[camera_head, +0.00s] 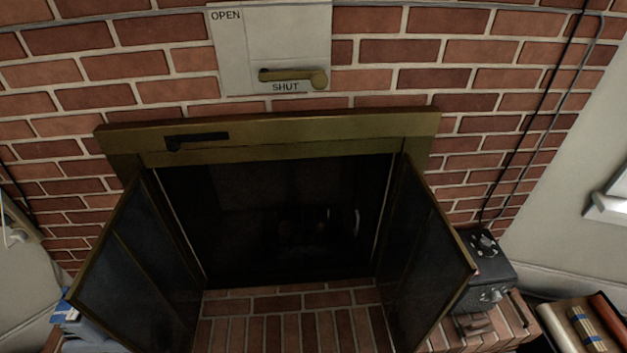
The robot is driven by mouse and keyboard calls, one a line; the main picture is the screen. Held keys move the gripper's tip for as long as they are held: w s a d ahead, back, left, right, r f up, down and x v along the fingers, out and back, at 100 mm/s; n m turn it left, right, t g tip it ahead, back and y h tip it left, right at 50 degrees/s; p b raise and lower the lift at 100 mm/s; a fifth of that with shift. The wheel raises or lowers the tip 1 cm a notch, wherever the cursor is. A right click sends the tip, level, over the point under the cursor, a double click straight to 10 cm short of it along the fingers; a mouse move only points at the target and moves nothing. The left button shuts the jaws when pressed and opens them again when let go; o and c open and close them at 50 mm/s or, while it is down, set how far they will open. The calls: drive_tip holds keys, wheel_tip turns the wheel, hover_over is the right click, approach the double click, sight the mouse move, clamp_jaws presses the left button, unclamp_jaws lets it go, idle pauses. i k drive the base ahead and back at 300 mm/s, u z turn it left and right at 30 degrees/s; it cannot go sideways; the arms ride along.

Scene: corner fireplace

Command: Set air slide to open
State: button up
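A dark slide handle (197,140) sits in the left part of the brass top bar (320,135) of the fireplace frame; it looks like the air slide. No label for it is readable. Above, a pale wall plate (285,45) reads OPEN at its upper left and SHUT near its bottom. A brass lever (292,76) on that plate lies level, its arm pointing left from a round pivot, just above the word SHUT. My gripper is not in view.
Two glass fireplace doors, left (135,260) and right (425,260), stand swung outward around the dark firebox (280,220). A black box (485,265) stands on the brick hearth (290,325) at right. Books (580,325) lie at lower right. Cables (555,110) run down the right wall.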

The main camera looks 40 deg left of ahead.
sight(172, 142)
drive_tip(key=u, duration=1.65)
